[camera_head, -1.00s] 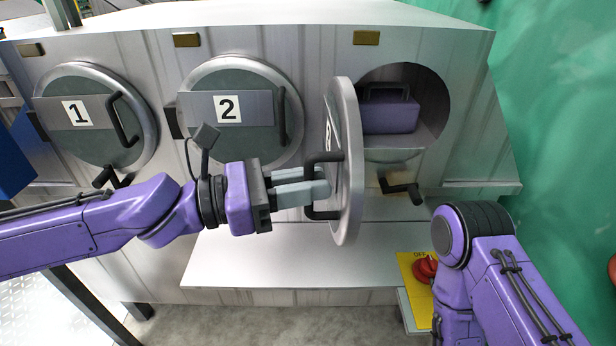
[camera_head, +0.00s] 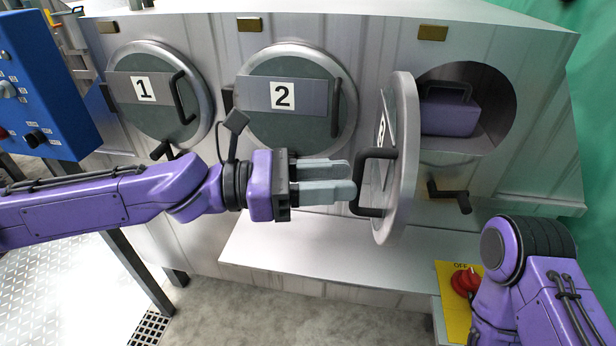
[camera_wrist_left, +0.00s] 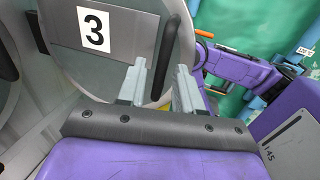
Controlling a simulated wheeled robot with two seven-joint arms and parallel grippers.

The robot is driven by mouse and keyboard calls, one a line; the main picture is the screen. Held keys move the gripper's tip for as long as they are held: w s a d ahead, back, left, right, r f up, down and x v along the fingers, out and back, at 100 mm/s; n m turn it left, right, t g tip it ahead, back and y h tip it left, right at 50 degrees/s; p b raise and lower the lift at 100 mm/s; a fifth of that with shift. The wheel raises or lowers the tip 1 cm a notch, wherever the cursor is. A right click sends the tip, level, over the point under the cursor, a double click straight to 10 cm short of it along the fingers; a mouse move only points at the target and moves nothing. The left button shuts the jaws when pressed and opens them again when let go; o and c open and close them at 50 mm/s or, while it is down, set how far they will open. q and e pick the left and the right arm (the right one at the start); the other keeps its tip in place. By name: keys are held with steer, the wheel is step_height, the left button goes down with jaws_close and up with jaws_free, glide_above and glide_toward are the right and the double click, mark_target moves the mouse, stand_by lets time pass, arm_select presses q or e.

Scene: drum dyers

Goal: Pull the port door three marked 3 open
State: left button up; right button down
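Port door three (camera_head: 404,150), a round grey metal door marked 3, stands swung out from the machine front, seen nearly edge-on in the head view. Its round opening is uncovered. The door's dark bar handle (camera_head: 362,185) faces my left gripper (camera_head: 353,179). The left gripper's two grey fingers are apart, with tips close to the handle. In the left wrist view the 3 label (camera_wrist_left: 94,30) shows on the door, and the handle (camera_wrist_left: 162,55) stands between and just beyond the open fingers (camera_wrist_left: 159,88). My right gripper is out of view; only its arm shows at lower right.
Doors 1 (camera_head: 150,120) and 2 (camera_head: 285,125) are shut. A purple case (camera_head: 450,112) sits inside the third opening. A dark crank-like latch (camera_head: 452,196) is below it. A shelf (camera_head: 310,245) runs below the doors. A red OFF knob (camera_head: 465,281) sits near my right arm.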

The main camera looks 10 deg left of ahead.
arm_select(q)
steer(key=s+a, duration=0.1)
steer(key=a, duration=0.6)
steer(key=shift+s+a, duration=0.1)
